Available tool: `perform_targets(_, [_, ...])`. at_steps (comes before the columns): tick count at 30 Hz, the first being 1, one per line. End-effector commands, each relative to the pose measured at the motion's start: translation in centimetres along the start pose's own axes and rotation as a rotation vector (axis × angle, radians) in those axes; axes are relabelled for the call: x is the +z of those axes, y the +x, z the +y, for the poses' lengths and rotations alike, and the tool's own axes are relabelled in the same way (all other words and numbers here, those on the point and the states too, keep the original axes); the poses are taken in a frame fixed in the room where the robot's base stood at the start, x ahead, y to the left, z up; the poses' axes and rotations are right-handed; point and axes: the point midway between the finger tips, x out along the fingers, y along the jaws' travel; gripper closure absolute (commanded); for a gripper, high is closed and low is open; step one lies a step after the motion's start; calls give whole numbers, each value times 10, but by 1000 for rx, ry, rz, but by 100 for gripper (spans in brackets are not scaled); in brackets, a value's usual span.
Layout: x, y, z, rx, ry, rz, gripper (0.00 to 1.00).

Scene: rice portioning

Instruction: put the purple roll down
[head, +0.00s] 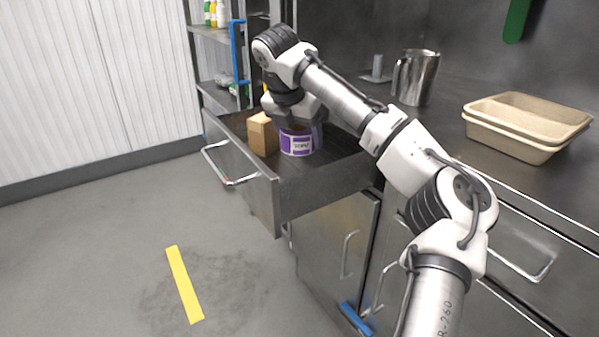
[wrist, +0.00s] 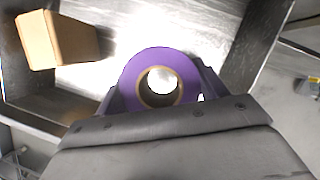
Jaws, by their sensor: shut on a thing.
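The purple roll (head: 297,142) has a white label and is in the open drawer (head: 283,203), beside a brown box. In the wrist view the purple roll (wrist: 187,66) shows from above as a purple ring with a brown core, and bright metal is visible through its hole. My gripper (head: 299,122) is over the drawer, shut on the roll; in the wrist view my gripper (wrist: 160,97) has a finger on either side of it. The roll looks upright. I cannot tell whether its underside touches the drawer floor.
The brown box (head: 262,134) stands in the drawer just left of the roll; it also shows in the wrist view (wrist: 58,38). On the counter are a metal pitcher (head: 417,78) and stacked beige trays (head: 524,122). The drawer floor right of the roll looks clear.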

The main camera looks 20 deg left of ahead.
Motion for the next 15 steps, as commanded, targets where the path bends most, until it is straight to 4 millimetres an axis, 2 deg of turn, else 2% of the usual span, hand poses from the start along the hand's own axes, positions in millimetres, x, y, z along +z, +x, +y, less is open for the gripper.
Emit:
perform_targets(1, [-5, 14, -1, -1, -1, -1, 55])
perform_targets(3, [-10, 25, 0, -1, 0, -2, 55])
perform_targets(11, [-18, 43, 0, 0, 0, -1, 55])
perform_targets(15, [-25, 62, 0, -1, 0, 0, 55])
